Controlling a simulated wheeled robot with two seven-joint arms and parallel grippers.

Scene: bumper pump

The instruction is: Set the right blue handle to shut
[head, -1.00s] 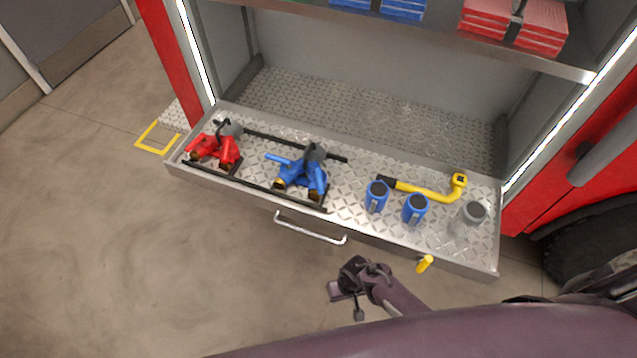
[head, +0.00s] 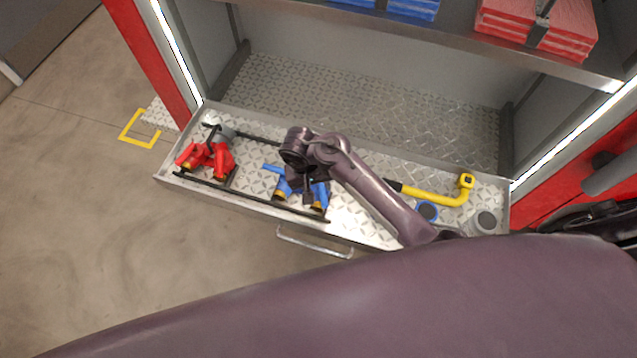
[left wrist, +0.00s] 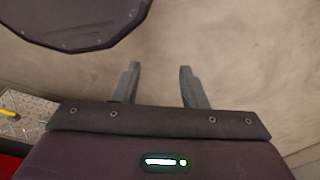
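The blue two-outlet valve fitting (head: 320,192) stands in the drawer (head: 250,207), partly covered by my right gripper (head: 307,198). A blue lever (head: 272,168) sticks out on its left side. The right blue handle is hidden behind my right gripper and wrist, so its position does not show. My right gripper points down over the fitting. Its fingers are too dark and overlapped to tell their opening, and I cannot tell if they touch the fitting. My left gripper (left wrist: 159,70) is open and empty above the bare floor in the left wrist view.
A red valve fitting (head: 212,157) stands at the drawer's left. A yellow wrench (head: 435,195), a blue-rimmed coupling (head: 427,211) and a grey cap (head: 485,222) lie at its right. The drawer handle (head: 315,243) sticks out in front. A shelf (head: 455,45) overhangs the back.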

